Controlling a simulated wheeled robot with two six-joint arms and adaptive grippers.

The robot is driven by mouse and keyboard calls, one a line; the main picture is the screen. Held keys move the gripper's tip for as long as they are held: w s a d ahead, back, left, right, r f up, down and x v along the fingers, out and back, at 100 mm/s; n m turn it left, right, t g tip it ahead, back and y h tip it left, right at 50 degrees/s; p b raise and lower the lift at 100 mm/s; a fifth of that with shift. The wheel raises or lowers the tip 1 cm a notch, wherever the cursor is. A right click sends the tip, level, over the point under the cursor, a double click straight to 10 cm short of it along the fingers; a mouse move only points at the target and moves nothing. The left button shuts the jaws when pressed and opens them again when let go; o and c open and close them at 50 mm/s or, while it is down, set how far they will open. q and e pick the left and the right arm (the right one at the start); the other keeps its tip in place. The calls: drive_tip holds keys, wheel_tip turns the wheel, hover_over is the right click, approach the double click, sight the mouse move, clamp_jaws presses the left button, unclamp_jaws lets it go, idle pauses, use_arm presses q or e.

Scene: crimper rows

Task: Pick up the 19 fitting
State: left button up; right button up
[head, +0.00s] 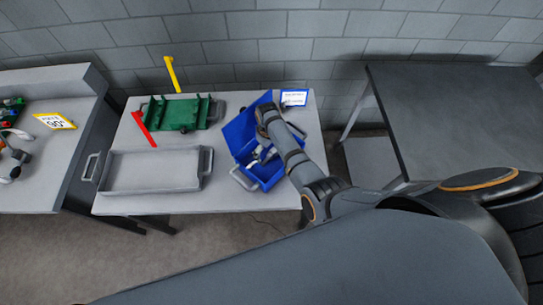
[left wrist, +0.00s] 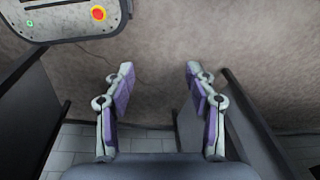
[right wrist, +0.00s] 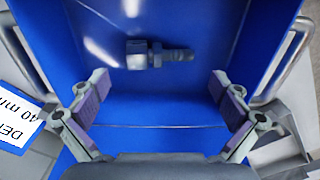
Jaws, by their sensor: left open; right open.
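A dark grey metal fitting (right wrist: 160,56) with a hex nut at one end and a narrower stem lies on the floor of a blue bin (right wrist: 195,140) in the right wrist view. No size mark can be read on it. My right gripper (right wrist: 160,80) is open and empty, its fingers spread inside the bin with the fitting beyond the tips.
The bin stands on a light table with a grey tray (head: 150,188) and a green rack (head: 181,114). A white-and-blue card (head: 294,98) is behind the bin. A side table (head: 40,190) with a "90" sign (head: 55,121) is left; a dark table (head: 450,120) is right.

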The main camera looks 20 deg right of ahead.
sight(269, 156)
drive_tip(key=f+b, duration=0.4)
drive_tip(key=shift+s+f, duration=0.2)
drive_tip(key=shift+f, duration=0.1)
drive_tip(key=shift+w+f+b, duration=0.1)
drive_tip(key=shift+f+b, duration=0.05)
drive_tip(key=shift+b, duration=0.3)
drive_tip(key=shift+r, duration=0.2)
drive_tip(key=c, duration=0.8)
use_arm(q)
wheel_tip(269, 156, down, 6)
drive_tip(key=s, duration=0.2)
drive_tip(key=shift+r, duration=0.2)
use_arm(e)
drive_tip(key=c, duration=0.8)
